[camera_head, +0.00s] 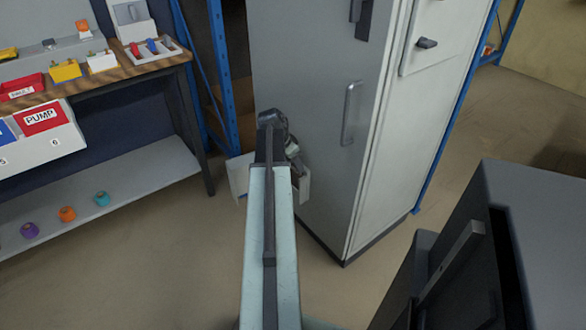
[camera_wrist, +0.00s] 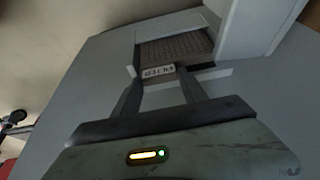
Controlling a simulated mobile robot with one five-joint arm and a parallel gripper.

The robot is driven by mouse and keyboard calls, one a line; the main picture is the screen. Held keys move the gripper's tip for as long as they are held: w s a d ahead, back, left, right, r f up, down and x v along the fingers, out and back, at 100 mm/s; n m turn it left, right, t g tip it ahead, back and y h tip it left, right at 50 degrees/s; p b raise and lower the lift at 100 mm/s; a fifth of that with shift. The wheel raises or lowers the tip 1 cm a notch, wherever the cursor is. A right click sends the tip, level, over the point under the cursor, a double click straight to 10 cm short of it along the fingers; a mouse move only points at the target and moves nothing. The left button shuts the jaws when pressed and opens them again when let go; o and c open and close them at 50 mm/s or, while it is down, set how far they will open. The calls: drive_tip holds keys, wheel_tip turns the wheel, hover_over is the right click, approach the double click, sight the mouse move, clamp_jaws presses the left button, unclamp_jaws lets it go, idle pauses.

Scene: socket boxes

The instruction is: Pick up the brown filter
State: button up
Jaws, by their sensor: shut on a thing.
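In the head view my gripper (camera_head: 289,148) is in front of the grey cabinet, beside parts of the white housing (camera_head: 240,174). My arm hides the filter there.
A tall grey cabinet (camera_head: 300,90) with a handle stands close behind my gripper. A workbench (camera_head: 110,80) with bins and small parts is at the left. A dark grey unit (camera_head: 535,230) is at the lower right. Open floor lies at the lower left.

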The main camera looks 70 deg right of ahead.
wheel_tip(320, 180, up, 18)
drive_tip(key=p, duration=1.7)
drive_tip(key=shift+p, duration=0.35)
